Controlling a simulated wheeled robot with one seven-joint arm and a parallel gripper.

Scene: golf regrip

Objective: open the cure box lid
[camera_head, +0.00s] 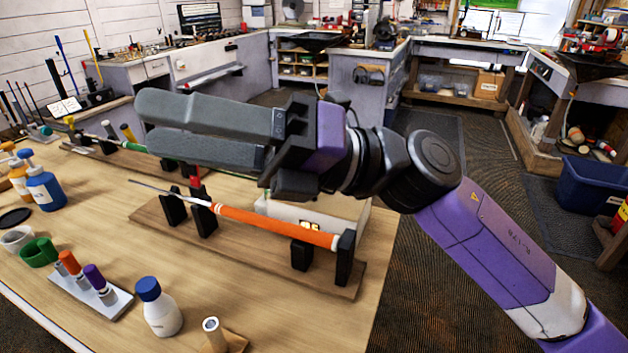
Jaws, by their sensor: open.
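A pale box with a small lit display, which looks like the cure box (345,217), stands on the wooden table behind a club held on black supports. My gripper and wrist cover much of its top and back, so I cannot tell how its lid stands. My gripper (150,124) is open and empty, above the table, with its two grey fingers pointing left. The fingertips are well left of the box, and the wrist is over it in the picture.
In front of the box, a club with an orange grip (275,226) rests on black supports on a wooden board (335,283). Another stand holds a green-gripped club behind. A white bottle (160,308), a small rack (92,298), cups and blue-capped bottles occupy the left and front.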

